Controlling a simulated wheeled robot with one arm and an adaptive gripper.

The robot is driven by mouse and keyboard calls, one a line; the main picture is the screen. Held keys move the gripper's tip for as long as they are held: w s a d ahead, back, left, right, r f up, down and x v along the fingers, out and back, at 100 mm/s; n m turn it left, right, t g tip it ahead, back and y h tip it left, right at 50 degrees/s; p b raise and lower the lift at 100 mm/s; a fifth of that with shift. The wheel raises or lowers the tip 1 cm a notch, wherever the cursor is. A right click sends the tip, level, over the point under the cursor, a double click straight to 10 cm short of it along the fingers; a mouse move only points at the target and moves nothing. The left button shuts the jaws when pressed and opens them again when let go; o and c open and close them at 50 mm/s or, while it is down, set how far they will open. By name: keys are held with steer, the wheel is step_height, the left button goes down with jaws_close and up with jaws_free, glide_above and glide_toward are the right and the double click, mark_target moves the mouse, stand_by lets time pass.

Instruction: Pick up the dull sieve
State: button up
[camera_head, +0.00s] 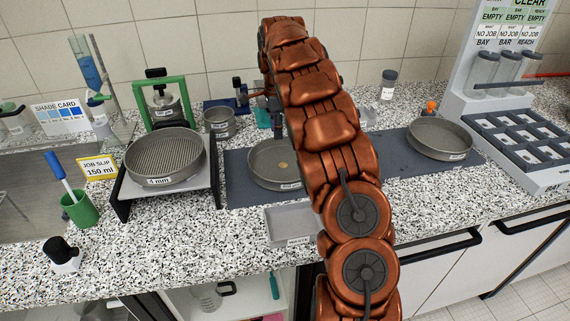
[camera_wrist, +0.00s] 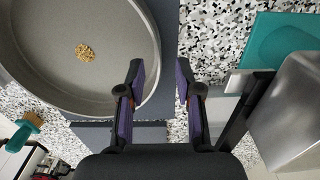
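Three round grey sieve-like vessels show in the head view. One with a mesh and a label reading mm (camera_head: 165,158) rests on a raised stand at left. A grey pan (camera_head: 262,178) with a small tan heap sits on the dark mat, partly behind my arm. Another dull grey one (camera_head: 440,138) sits at the mat's right. I cannot tell for certain which is the dull sieve. In the wrist view, my gripper (camera_wrist: 161,82) is open and empty, with the rim of the heap-bearing pan (camera_wrist: 60,80) between its fingers in the picture. Contact cannot be judged.
A green-framed device (camera_head: 163,100) stands behind the left sieve, and a small metal pot (camera_head: 219,122) beside it. A green cup (camera_head: 80,210) is at left. A compartment tray (camera_head: 520,145) is at right. A teal item (camera_wrist: 285,42) and a metal box (camera_wrist: 290,120) lie near my gripper.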

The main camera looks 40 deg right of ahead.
steer(key=shift+s+a+f+p, duration=0.15)
steer(key=shift+f+p, duration=0.25)
steer(key=shift+f, duration=1.4)
jaws_close()
